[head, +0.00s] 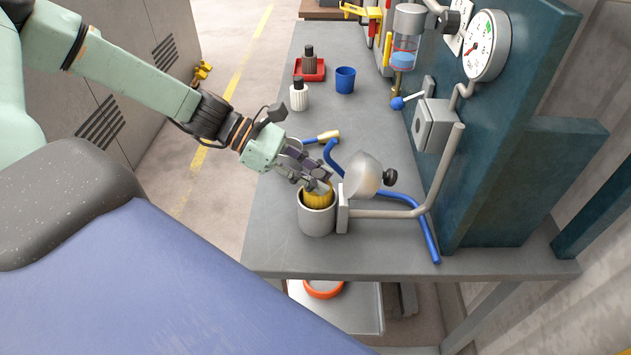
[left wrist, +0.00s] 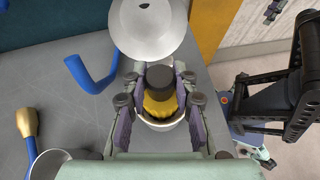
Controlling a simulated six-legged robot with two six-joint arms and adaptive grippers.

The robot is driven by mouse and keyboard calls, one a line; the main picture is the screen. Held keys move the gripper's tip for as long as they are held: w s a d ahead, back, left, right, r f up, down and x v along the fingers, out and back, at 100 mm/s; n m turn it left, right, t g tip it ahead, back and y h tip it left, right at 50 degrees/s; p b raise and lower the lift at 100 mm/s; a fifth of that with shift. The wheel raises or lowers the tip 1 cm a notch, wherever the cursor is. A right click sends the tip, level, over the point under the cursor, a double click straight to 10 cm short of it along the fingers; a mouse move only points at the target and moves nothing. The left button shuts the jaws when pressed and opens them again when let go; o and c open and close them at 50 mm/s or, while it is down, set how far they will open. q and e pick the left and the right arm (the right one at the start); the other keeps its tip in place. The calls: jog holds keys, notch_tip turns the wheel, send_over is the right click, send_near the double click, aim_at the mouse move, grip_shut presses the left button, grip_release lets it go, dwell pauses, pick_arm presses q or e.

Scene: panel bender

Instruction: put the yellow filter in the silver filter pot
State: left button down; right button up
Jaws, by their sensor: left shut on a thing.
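The yellow filter (head: 318,198) is in the mouth of the silver filter pot (head: 316,220), with its upper part above the rim. My left gripper (head: 318,184) is shut on the filter from above. In the left wrist view the filter (left wrist: 160,103) shows a dark cap between the two fingers of my left gripper (left wrist: 160,98), with the pot's pale rim (left wrist: 158,124) around and below it. How deep the filter sits is hidden by the pot wall.
A rounded silver lid (head: 362,174) with a black knob stands tilted beside the pot. A blue hose (head: 425,232) and bracket arm (head: 385,212) lie to the right. A blue cup (head: 345,79), white bottle (head: 299,95) and red tray (head: 310,69) stand farther back.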

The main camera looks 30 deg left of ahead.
pick_arm(q)
jog(key=shift+w+a, duration=0.1)
jog(key=shift+a, duration=0.05)
jog(key=shift+s, duration=0.2)
jog(key=shift+d+f, duration=0.2)
jog(key=shift+f, duration=0.05)
jog(key=shift+w+a+f+b, duration=0.15)
jog(key=shift+w+f+b, duration=0.05)
jog(key=shift+f+b, duration=0.2)
jog(key=c, duration=1.5)
grip_release()
jog(key=o, duration=0.4)
jog(key=shift+s+r, duration=0.15)
jog(key=shift+s, duration=0.05)
jog(key=shift+o, duration=0.2)
jog(key=shift+w, duration=0.1)
